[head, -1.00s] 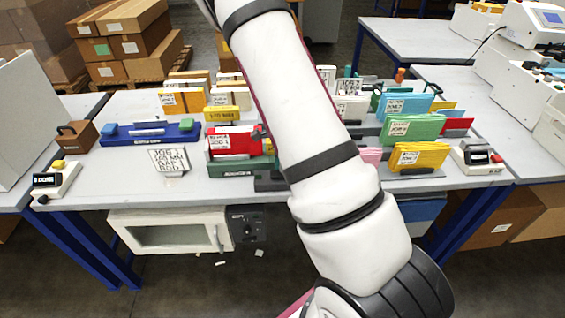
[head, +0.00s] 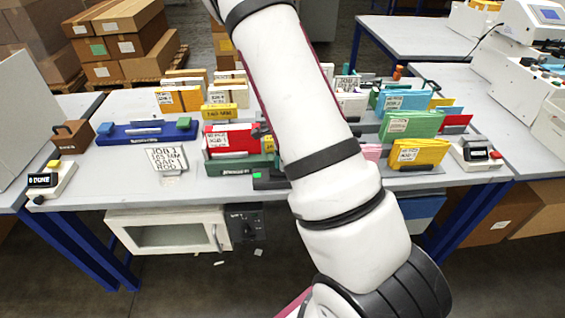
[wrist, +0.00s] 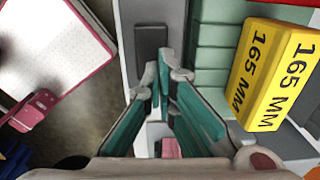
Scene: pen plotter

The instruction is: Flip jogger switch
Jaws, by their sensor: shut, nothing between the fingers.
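A low dark unit (head: 270,184), which looks like the jogger's base, sits at the table's front edge beside the green holder (head: 240,165); a small green patch (head: 257,176) shows on it. My arm hides its right part. In the wrist view a dark grey rectangular piece (wrist: 151,42), possibly the switch, lies on a grey surface just beyond my fingertips. My gripper (wrist: 163,72) is shut and empty, its tips close to that piece; contact cannot be told. In the head view my gripper is mostly hidden behind my arm.
A yellow 165 MM block (wrist: 270,75) stands close right of my fingers. A job card (head: 167,158) and blue tray (head: 148,132) are to the left. A white cabinet with a handle (head: 170,230) is below the table edge.

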